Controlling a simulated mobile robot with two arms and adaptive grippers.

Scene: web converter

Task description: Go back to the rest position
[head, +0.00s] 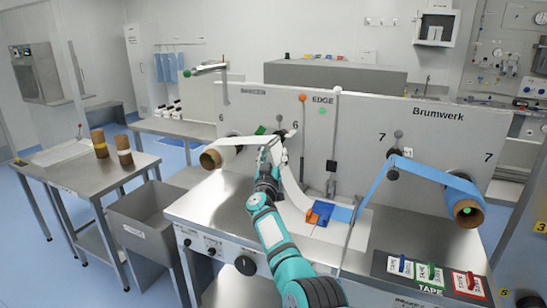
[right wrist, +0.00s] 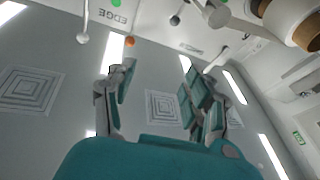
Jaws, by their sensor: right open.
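My right gripper (head: 272,148) reaches up from the bottom middle in the head view, over the steel worktop in front of the grey machine panel (head: 365,125). The white web (head: 290,178) hangs just behind it; whether they touch I cannot tell. In the right wrist view the gripper (right wrist: 155,82) has its two fingers wide apart, with nothing between them. That view looks upward past the fingers at ceiling lights and vents, with the EDGE label upside down. My left gripper shows in neither view.
A white roll (head: 212,158) is on the panel's left and a blue roll (head: 467,207) on its right. Orange and blue pieces (head: 320,213) lie on the worktop. A tape tray (head: 430,277) is front right. A grey bin (head: 145,227) and a side table (head: 75,174) stand left.

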